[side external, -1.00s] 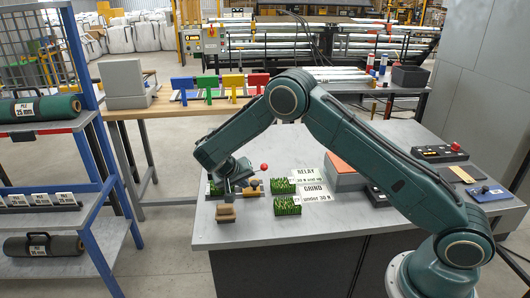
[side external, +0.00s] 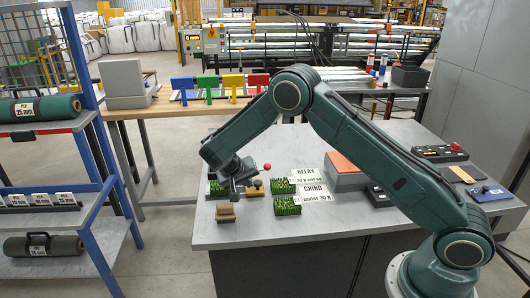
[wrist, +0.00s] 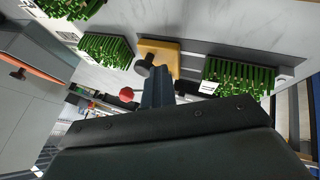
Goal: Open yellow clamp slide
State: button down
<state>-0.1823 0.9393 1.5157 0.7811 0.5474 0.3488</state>
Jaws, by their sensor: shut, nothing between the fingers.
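The yellow clamp slide (wrist: 174,62) is a flat block with a dark round knob (wrist: 143,64) on it, in the upper middle of the wrist view. In the side external view the slide (side external: 257,191) shows just right of my gripper (side external: 237,194). My gripper (wrist: 156,84) is shut and empty in the wrist view, its fingertips close to the knob and slide. I cannot tell whether they touch. A green turf piece (wrist: 238,78) lies on the grey clamp rail to the right of the slide in the wrist view. My gripper hides part of the rail.
Two more turf pieces (side external: 287,206) (side external: 282,186) sit right of the clamp, beside printed cards (side external: 314,190). A brown wooden block (side external: 226,213) lies in front. A red ball knob (side external: 267,167) stands behind the slide.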

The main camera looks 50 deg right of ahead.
jog(key=shift+a, duration=0.1)
jog(key=shift+w+a, duration=0.3)
jog(key=shift+a, duration=0.2)
jog(key=shift+w+a, duration=0.4)
jog(key=shift+a, duration=0.25)
jog(key=shift+w+a, duration=0.35)
jog(key=shift+a, duration=0.25)
jog(key=v, duration=1)
jog(key=shift+d, duration=0.2)
jog(key=s+d+r+m+g+y, duration=0.1)
jog(key=d+m+g+y, duration=0.2)
jog(key=d+m, duration=0.9)
jog(key=m+y, duration=0.1)
jog(key=m, duration=0.3)
jog(key=shift+s+r+m, duration=0.3)
jog(key=shift+r+m, duration=0.05)
jog(key=shift+m, duration=0.05)
